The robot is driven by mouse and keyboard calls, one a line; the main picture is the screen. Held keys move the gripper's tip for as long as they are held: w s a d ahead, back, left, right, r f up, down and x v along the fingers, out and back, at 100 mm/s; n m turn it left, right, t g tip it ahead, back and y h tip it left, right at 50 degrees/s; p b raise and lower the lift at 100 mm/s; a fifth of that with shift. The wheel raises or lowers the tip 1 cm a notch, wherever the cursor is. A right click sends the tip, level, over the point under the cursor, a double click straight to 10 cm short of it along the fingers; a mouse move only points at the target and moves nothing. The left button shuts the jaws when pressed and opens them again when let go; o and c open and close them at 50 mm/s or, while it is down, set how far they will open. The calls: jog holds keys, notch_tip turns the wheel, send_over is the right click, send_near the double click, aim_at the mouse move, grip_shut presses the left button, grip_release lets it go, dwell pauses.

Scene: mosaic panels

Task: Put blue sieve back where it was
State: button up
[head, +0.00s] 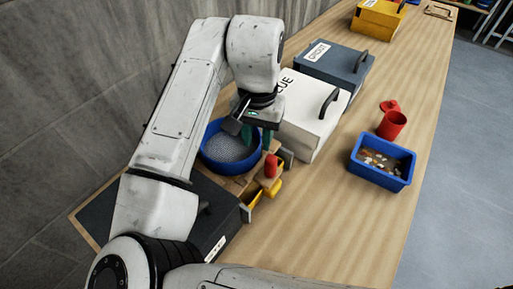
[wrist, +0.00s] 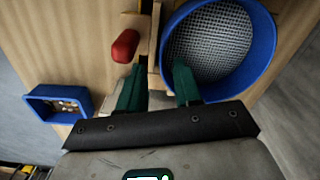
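The blue sieve (head: 213,160), a round blue rim around a grey mesh, rests on a wooden stand (head: 240,183) at the left of the bench. It also shows at the upper right of the wrist view (wrist: 212,45). My gripper (head: 256,138) is low at the sieve's right edge. In the wrist view, its two green fingers are apart (wrist: 160,70). The right finger overlaps the sieve's near-left rim, and the left finger is outside it. Nothing is visibly clamped; whether a finger touches the rim is unclear. My arm hides part of the stand.
White (head: 312,128) and dark grey (head: 337,62) boxes stand behind. A blue bin of pieces (head: 381,179) and red cup (head: 391,125) are at right.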

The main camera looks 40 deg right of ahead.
notch_tip(320, 180, up, 6)
jog(key=shift+s+f, duration=0.1)
dwell(0.8)
